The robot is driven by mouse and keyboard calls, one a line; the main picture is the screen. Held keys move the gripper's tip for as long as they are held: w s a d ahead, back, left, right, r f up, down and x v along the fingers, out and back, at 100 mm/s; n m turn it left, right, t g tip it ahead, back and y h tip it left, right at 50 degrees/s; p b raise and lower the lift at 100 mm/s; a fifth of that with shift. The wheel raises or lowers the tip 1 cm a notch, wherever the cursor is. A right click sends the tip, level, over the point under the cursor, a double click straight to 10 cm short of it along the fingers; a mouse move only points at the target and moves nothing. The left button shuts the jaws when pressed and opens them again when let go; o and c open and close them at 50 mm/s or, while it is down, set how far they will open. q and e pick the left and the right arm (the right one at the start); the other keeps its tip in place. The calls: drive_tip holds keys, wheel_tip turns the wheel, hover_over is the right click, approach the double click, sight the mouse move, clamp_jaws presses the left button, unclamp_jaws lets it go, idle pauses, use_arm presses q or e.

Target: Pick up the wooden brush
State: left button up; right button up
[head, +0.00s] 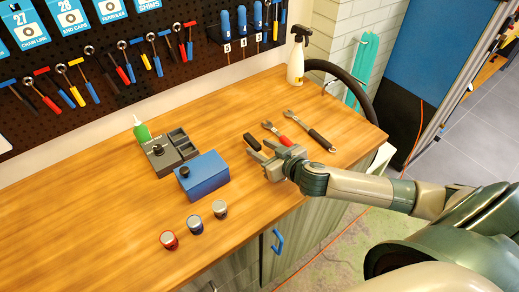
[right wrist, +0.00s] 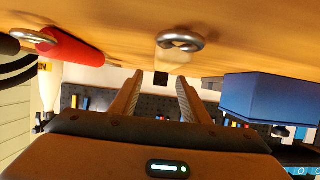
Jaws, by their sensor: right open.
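I cannot make out a wooden brush in either view. My right gripper (head: 260,149) is low over the worktop, pointing left, its fingers apart and empty. In the right wrist view the gripper (right wrist: 159,79) is also open. A black-handled tool (head: 251,141) lies just beyond its fingertips in the head view, partly hidden by the gripper. In the right wrist view a metal ring end (right wrist: 180,42) lies on the wood in line with the gap between the fingers. My left gripper is not in view.
A red-handled wrench (head: 269,127) and a black-handled wrench (head: 319,139) lie behind and right of the gripper. Three small jars (head: 195,225) stand near the front edge. The left worktop is clear.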

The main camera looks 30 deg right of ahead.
drive_tip(key=shift+p+x, duration=0.3)
drive_tip(key=shift+x, duration=0.95)
clamp_jaws()
